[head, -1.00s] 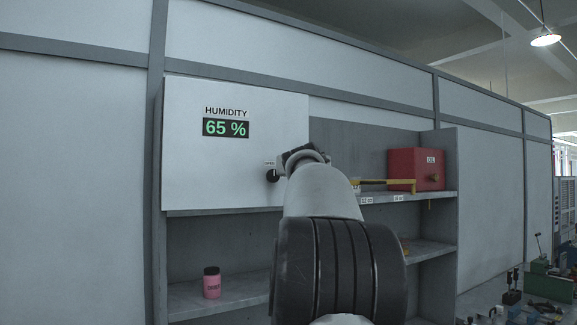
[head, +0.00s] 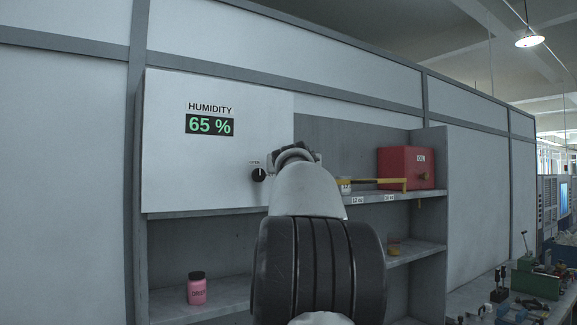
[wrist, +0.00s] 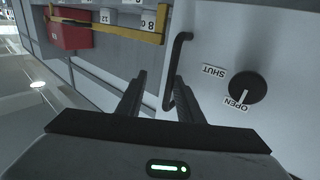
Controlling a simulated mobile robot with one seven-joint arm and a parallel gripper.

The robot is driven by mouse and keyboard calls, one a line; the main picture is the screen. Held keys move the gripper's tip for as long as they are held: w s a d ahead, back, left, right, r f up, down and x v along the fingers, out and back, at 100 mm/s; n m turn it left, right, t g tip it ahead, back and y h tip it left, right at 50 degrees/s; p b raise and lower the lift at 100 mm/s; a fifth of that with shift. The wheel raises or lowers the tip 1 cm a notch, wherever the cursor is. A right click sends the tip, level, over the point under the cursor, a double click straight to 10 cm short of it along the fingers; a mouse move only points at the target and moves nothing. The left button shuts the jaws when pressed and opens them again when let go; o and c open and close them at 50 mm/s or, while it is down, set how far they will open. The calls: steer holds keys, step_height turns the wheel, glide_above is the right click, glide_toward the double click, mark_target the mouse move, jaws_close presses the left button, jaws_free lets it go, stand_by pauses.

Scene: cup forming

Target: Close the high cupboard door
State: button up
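The white cupboard door (head: 215,165) carries a "HUMIDITY 65 %" display and covers the left part of the upper cupboard; the right part stands uncovered. A black bar handle (wrist: 170,72) shows on the white panel in the wrist view. A black knob (wrist: 248,88) beside it has OPEN and SHUT labels, its white mark pointing towards OPEN; it also shows in the head view (head: 259,175). My gripper (wrist: 160,80) is open, with the handle between its fingers and close to the right one. Contact cannot be told. In the head view my arm hides the handle.
A red box (head: 405,167) stands on the upper right shelf (head: 400,196), with a yellow bar (head: 385,182) in front of it. A pink jar (head: 197,288) stands on the lower shelf (head: 170,304). A cluttered workbench (head: 470,308) is at the lower right.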

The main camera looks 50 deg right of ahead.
steer(key=shift+s+d+f, duration=0.3)
steer(key=shift+w+a, duration=0.1)
steer(key=shift+w, duration=0.05)
stand_by(0.5)
steer(key=b+v, duration=0.7)
steer(key=v, duration=1)
steer(key=shift+a+r+b, duration=0.25)
steer(key=shift+a+b, duration=0.05)
steer(key=shift+b, duration=0.05)
